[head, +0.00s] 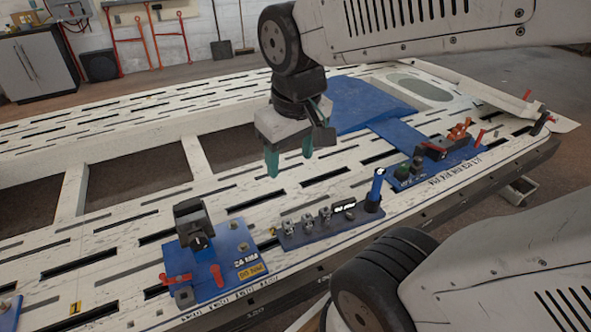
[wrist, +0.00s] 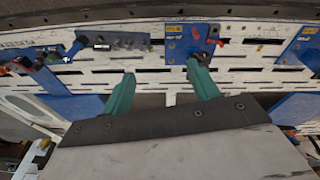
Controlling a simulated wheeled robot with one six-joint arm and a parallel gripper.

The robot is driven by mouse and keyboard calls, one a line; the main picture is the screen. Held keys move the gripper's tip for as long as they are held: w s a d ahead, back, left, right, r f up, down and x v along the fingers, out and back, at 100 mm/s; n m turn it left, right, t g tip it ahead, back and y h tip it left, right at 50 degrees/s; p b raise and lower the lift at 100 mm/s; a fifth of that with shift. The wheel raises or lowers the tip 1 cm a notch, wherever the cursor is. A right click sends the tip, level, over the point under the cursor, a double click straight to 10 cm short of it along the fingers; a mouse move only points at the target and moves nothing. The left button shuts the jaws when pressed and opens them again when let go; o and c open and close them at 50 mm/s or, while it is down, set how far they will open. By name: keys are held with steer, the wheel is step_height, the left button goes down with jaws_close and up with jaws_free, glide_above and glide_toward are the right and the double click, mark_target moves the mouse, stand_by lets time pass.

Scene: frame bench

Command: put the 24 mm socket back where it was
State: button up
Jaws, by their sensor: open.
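My gripper (head: 289,164) is open and empty above the white slotted bench; its green fingers also show in the wrist view (wrist: 160,75). A dark socket rail (head: 318,236) with several small sockets (head: 308,221) lies near the bench's front edge, below and right of my gripper. The rail also shows in the wrist view (wrist: 115,40). I cannot tell which socket is the 24 mm one. A blue plate (head: 220,276) left of the rail carries a black upright block (head: 190,220), a red handle (head: 217,275) and white and yellow labels too small to read surely.
A blue-handled tool (head: 377,185) stands upright at the rail's right end. Further right, a blue strip (head: 405,137) holds red and dark clamps (head: 459,131). A raised blue panel (head: 365,104) lies behind. Large openings (head: 133,177) break the bench at left.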

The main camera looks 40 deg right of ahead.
steer(key=s+a+r, duration=0.1)
steer(key=s+a, duration=0.2)
steer(key=s, duration=0.3)
steer(key=shift+s+g+y, duration=0.15)
steer(key=shift+g+y, duration=0.25)
steer(key=shift+a, duration=0.1)
stand_by(0.5)
